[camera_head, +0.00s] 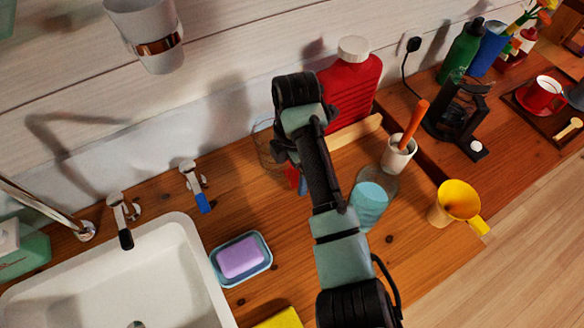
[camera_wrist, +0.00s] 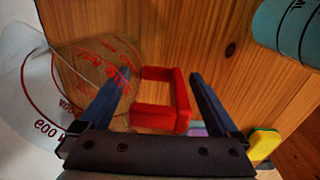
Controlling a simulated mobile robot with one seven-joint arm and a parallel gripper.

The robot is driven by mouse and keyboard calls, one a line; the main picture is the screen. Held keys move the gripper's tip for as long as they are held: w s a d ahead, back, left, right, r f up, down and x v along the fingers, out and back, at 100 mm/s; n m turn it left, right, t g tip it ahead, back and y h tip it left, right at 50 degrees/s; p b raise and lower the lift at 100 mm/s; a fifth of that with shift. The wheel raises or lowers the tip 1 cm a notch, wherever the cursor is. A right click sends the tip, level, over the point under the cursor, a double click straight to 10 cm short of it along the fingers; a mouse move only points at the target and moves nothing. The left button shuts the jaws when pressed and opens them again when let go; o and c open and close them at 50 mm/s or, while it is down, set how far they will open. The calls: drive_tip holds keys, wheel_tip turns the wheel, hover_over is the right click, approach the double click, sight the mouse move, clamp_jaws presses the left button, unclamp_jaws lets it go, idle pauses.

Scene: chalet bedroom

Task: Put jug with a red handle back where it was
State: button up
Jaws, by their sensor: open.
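The jug is clear, with red measuring marks and a red handle. It stands on the wooden counter against the back wall, partly hidden behind my arm in the head view (camera_head: 265,145). In the wrist view its clear body (camera_wrist: 95,62) is at the left, and its red handle (camera_wrist: 182,95) juts to the right between my fingers. My gripper (camera_wrist: 160,77) is open, with one blue finger on each side of the handle. I cannot tell whether either finger touches it. In the head view the fingers are mostly hidden, with a bit of the handle (camera_head: 291,177) showing.
A red bottle (camera_head: 352,85) stands close behind my gripper. A soap dish (camera_head: 225,277) and sink (camera_head: 170,240) are at the left.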

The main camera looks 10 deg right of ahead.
wheel_tip(320, 180, up, 12)
drive_tip(key=p, duration=0.3)
drive_tip(key=shift+s+d+r+p, duration=0.15)
drive_tip(key=shift+p, duration=0.25)
drive_tip(key=w+a+r+m+t+y, duration=0.1)
drive_tip(key=w+a+r+m+t, duration=0.25)
drive_tip(key=r, duration=0.45)
drive_tip(key=w+a+r+m+t+y, duration=0.1)
drive_tip(key=w+a+r+m+t, duration=0.15)
drive_tip(key=a+r+t, duration=0.35)
drive_tip(key=w+a+r+m+t+y, duration=0.1)
drive_tip(key=w+r+m+t, duration=0.2)
drive_tip(key=r, duration=0.6)
drive_tip(key=s+d+r+m+t, duration=0.1)
drive_tip(key=s+r+m+t, duration=0.25)
drive_tip(key=r, duration=0.55)
drive_tip(key=s+d+r+m+t, duration=0.1)
drive_tip(key=s+r+m+t, duration=0.3)
drive_tip(key=r, duration=0.5)
drive_tip(key=s+d+r+m+t+h, duration=0.3)
drive_tip(key=s+r+m+t, duration=0.3)
drive_tip(key=s+r, duration=0.4)
drive_tip(key=shift+s+d+r+t, duration=0.4)
drive_tip(key=shift+s+t, duration=0.1)
drive_tip(key=shift+s, duration=0.35)
